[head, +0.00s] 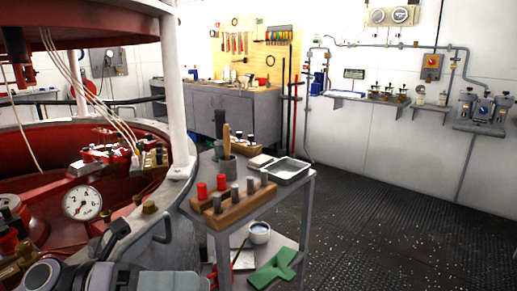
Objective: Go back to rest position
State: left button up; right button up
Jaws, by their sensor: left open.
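My left arm comes in at the bottom left corner, grey with dark joints. My left gripper (111,238) shows dark fingers at the lower left, in front of the rim of the big red-lined round vessel (178,188). It is open, and I see nothing held between its fingers. A round white gauge (82,201) sits inside the vessel, behind the gripper in the picture. My right gripper is not in view.
A grey cart (218,238) stands right of the vessel. It carries a wooden block (236,208) with red and grey cylinders, and a metal tray (287,172). A green cloth (274,269) lies on its lower shelf. The dark deck (400,225) at right is open, with scattered specks.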

pick_arm(q)
jog(key=w+a+f+n+t+y, duration=0.25)
jog(key=f+n+t+y, duration=0.4)
jog(key=n, duration=0.85)
jog(key=w+a+f+n+t+y, duration=0.2)
jog(key=a+f+n+t+y, duration=0.35)
jog(key=n+t, duration=0.75)
jog(key=s+f+n+g+y, duration=0.2)
jog(key=s+f+n+g, duration=0.4)
jog(key=f, duration=0.5)
jog(key=s+f+n+g+y, duration=0.2)
jog(key=s+f+n+g, duration=0.2)
jog(key=s+f+n, duration=0.5)
notch_tip(320, 180, up, 8)
jog(key=w+a+m+p, duration=0.1)
jog(key=a+m+p, duration=0.1)
jog(key=p, duration=1)
jog(key=shift+w, duration=0.35)
